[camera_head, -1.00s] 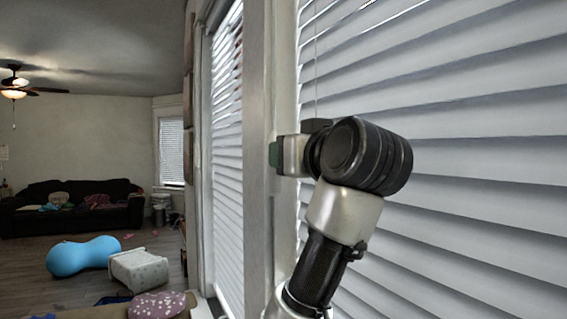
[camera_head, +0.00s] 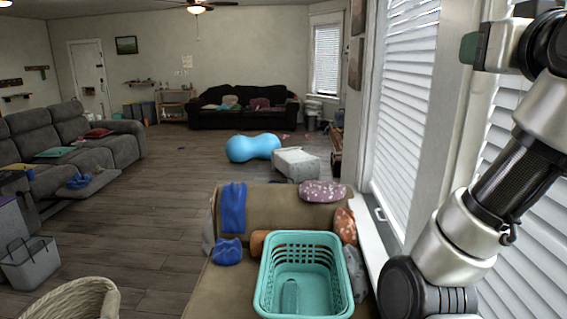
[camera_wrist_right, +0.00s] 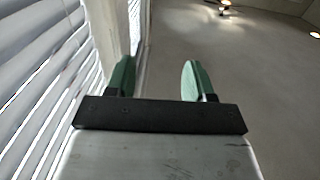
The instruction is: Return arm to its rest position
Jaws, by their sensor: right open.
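My right arm rises along the right side of the head view, bent at the elbow, close to the window blinds. My right gripper (camera_head: 468,50) is at the top right of the head view, near the window frame. In the right wrist view the gripper (camera_wrist_right: 158,80) shows two green fingers, spread apart with nothing between them. They point up toward the ceiling. My left arm and gripper are not in view.
White window blinds (camera_head: 408,120) stand right beside my right arm. A teal basket (camera_head: 335,238) sits on a tan couch (camera_head: 190,297) in front. A grey sofa (camera_head: 125,145) and wicker basket (camera_head: 100,290) are at left. Open wooden floor (camera_head: 165,200) lies between.

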